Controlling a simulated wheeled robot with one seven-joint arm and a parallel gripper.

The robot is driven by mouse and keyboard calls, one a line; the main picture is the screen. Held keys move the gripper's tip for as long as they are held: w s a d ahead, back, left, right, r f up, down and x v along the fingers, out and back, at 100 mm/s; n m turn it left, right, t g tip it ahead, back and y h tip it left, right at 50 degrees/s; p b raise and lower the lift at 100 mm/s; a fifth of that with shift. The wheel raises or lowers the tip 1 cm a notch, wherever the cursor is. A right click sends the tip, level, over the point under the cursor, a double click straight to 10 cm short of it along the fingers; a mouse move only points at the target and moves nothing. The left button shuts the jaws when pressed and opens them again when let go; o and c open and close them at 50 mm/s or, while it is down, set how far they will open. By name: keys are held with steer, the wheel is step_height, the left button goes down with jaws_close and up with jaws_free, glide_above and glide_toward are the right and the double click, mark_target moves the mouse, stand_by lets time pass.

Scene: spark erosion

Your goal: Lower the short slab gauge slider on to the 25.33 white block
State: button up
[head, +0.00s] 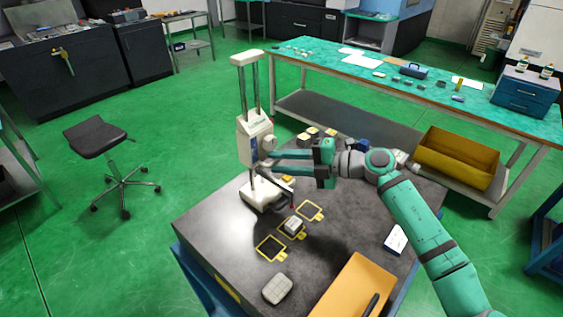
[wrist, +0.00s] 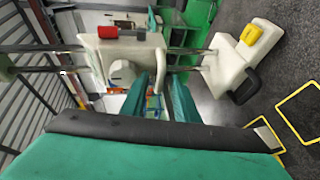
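The gauge stands at the back left of the dark slab table, with a white base (head: 262,194), two upright rods and a white slider (head: 252,138) part-way up. The slider's round knob (wrist: 123,73) shows in the wrist view. A thin dark arm with a red tip (head: 292,207) reaches from the gauge towards a pale block (head: 293,224) in the middle yellow outline. No number is readable on the block. Contact with the knob cannot be told.
Empty yellow outlines lie at the front (head: 271,249) and back (head: 311,210) of the block. A rounded grey object (head: 277,289) and an orange board (head: 352,287) lie at the table's front. A yellow bin (head: 457,157) stands beyond.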

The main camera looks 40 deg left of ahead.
steer(key=shift+c, duration=0.7)
jaws_close()
steer(key=shift+f, duration=3.6)
steer(key=shift+o, duration=0.7)
jaws_free()
steer(key=shift+d+r, duration=0.1)
